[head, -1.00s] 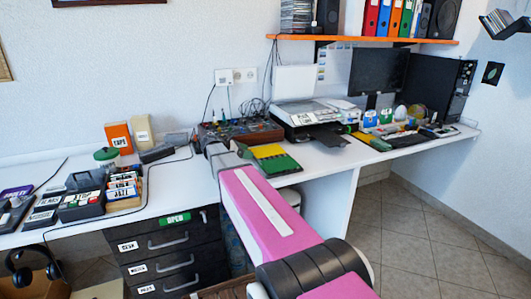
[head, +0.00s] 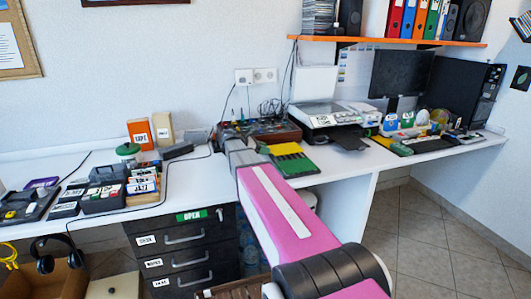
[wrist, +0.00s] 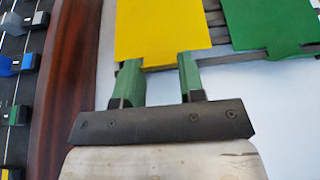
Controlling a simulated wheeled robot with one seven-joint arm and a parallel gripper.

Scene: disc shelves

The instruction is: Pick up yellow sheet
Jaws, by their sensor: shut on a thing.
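The yellow sheet (wrist: 162,28) is a flat yellow piece with a narrow tab at its near end, at the top of the wrist view. In the head view the yellow sheet (head: 284,149) shows beyond the end of my pink arm, on the desk. My gripper (wrist: 158,68) is shut on the tab, one green finger on each side. A green sheet (wrist: 272,22) lies to the right, apart from my fingers. Both sheets lie over a dark slatted holder (wrist: 213,6). Whether the yellow sheet is lifted off it I cannot tell.
A mixing console (head: 262,131) with wooden sides stands close to the left of my gripper. A printer (head: 318,114) stands behind and to the right. Label-marked boxes and card trays fill the left desk. Black drawers (head: 183,240) are below.

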